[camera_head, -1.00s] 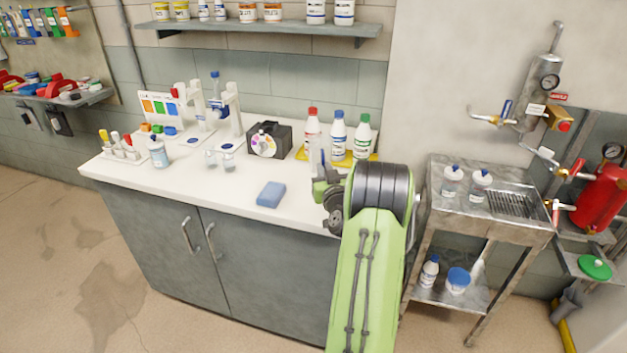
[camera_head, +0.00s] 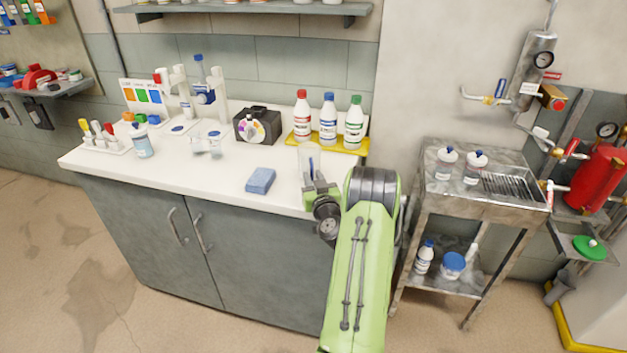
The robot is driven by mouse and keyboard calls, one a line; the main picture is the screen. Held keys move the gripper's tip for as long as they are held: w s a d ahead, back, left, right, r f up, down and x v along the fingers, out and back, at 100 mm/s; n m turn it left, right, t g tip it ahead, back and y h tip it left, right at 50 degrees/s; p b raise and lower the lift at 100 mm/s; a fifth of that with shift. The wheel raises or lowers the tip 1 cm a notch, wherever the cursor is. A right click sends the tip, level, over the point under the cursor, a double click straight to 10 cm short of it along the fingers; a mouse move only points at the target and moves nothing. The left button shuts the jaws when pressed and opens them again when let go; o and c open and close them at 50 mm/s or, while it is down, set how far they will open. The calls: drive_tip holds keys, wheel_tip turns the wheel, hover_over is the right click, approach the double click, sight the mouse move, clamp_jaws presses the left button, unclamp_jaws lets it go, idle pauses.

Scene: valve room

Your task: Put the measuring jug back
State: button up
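The clear measuring jug (camera_head: 308,157) stands upright at my gripper, in front of the yellow tray, with a blue mark or strip showing on it. My gripper (camera_head: 315,183) is over the right part of the white counter, at the jug's lower part. It appears shut on the jug, though my wrist hides most of the fingers. I cannot tell whether the jug's base touches the counter (camera_head: 215,174).
A blue sponge (camera_head: 261,180) lies left of my gripper. A yellow tray (camera_head: 347,145) with several capped bottles and a black case (camera_head: 257,126) stand behind. Small clear beakers (camera_head: 215,144) are further left. A metal sink stand (camera_head: 430,195) is at right.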

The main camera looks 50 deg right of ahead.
drive_tip(key=shift+o, duration=0.6)
drive_tip(key=shift+s, duration=0.1)
